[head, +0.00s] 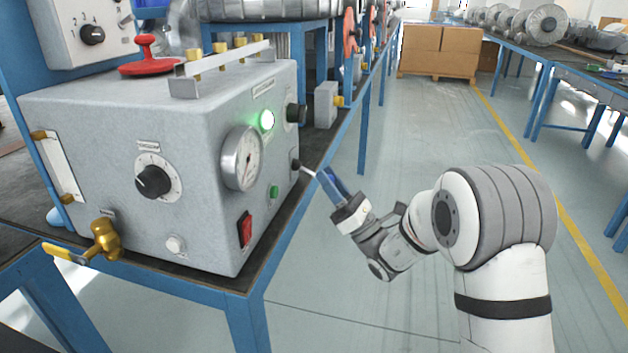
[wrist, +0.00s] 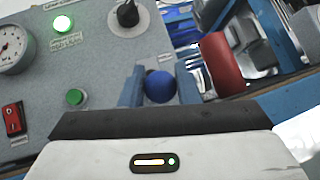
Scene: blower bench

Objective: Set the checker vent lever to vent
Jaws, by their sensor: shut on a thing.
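The checker is a grey box (head: 200,130) on the bench, with a dial gauge (head: 241,158) and a lit green lamp (head: 267,120). The vent lever (head: 308,171) comes out of the right part of its panel as a thin pale rod from a dark hub. My gripper (head: 328,183) is at the rod's outer end, right of the panel. In the wrist view, its blue fingers stand on both sides of a round blue knob (wrist: 159,86), shut on it. The rod is hidden behind the knob there. I cannot read the lever's position marks.
A red rocker switch (head: 246,230) and a green button (head: 273,192) sit on the panel near the lever. A brass valve with a yellow handle (head: 65,253) sticks out at front left. The aisle floor right of the bench is clear.

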